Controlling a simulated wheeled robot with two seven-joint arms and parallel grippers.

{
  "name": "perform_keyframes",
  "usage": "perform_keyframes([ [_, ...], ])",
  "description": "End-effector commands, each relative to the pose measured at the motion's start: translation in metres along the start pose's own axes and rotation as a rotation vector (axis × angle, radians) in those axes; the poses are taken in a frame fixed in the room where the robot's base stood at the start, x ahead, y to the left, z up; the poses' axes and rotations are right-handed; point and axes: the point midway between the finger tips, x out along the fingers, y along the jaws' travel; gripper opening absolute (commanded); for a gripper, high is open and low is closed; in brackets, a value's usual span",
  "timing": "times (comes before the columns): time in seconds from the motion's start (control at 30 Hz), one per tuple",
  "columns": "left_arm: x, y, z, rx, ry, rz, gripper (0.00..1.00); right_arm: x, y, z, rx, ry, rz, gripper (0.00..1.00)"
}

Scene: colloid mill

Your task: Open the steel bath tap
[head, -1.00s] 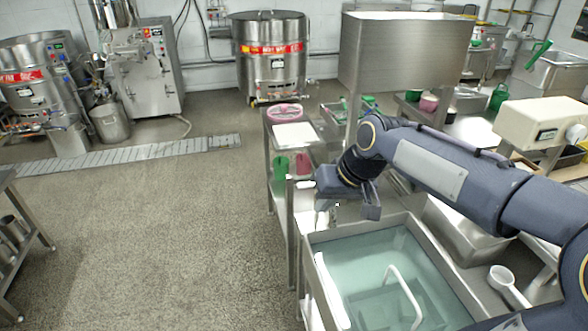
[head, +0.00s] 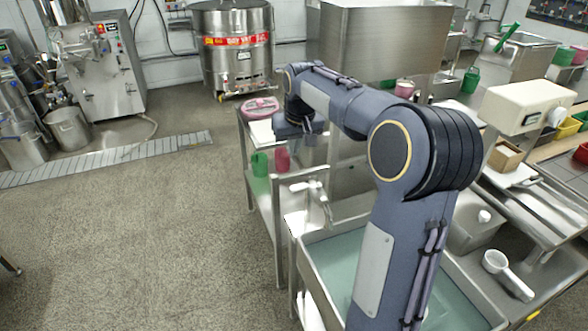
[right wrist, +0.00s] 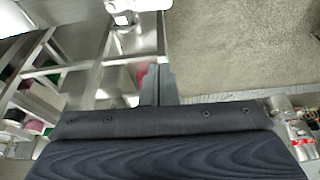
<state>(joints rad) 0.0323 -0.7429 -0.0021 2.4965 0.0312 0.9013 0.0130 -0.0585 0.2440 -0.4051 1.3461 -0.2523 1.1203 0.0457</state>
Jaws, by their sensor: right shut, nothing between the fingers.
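The steel bath tap (head: 318,203) stands at the back left corner of the steel bath (head: 312,262), with its pale lever (head: 303,186) pointing left. The bath holds pale green-blue water; my right arm hides much of it. My right gripper (head: 308,150) is beyond the tap, near the steel shelf stand, and apart from the tap. Its fingers are shut and empty; they also show in the right wrist view (right wrist: 160,84). A pale and metal fitting, seemingly the tap (right wrist: 124,14), shows at the top of that view. My left gripper is out of view.
The shelf stand (head: 249,178) behind the tap holds a green jug (head: 259,164) and a pink jug (head: 282,158). A large steel hopper (head: 380,45) stands behind my right arm. A white scoop (head: 507,273) lies right of the bath.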

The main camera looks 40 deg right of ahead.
Motion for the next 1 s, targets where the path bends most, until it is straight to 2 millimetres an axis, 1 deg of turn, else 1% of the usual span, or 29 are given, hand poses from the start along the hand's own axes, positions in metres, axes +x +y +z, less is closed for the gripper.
perform_keyframes([
  [0.17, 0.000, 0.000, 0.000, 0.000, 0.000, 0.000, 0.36, 0.023, 0.000, 0.001, 0.001, -0.006, 0.000, 0.00],
  [0.4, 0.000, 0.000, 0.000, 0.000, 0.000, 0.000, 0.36, 0.075, 0.001, 0.002, 0.001, -0.008, 0.002, 0.00],
  [0.53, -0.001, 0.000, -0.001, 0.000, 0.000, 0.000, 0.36, 0.101, 0.001, 0.002, 0.001, -0.006, 0.001, 0.00],
  [0.6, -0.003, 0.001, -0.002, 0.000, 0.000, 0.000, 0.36, 0.091, 0.000, 0.012, 0.001, 0.000, -0.002, 0.00],
  [0.73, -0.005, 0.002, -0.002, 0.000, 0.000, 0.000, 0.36, 0.086, 0.000, 0.028, 0.000, 0.000, -0.002, 0.00],
  [0.83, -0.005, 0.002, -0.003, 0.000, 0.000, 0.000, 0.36, 0.085, 0.000, 0.035, 0.000, 0.000, -0.001, 0.00],
  [1.0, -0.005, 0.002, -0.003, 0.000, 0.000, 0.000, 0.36, 0.084, 0.000, 0.039, 0.001, 0.000, 0.000, 0.00],
])
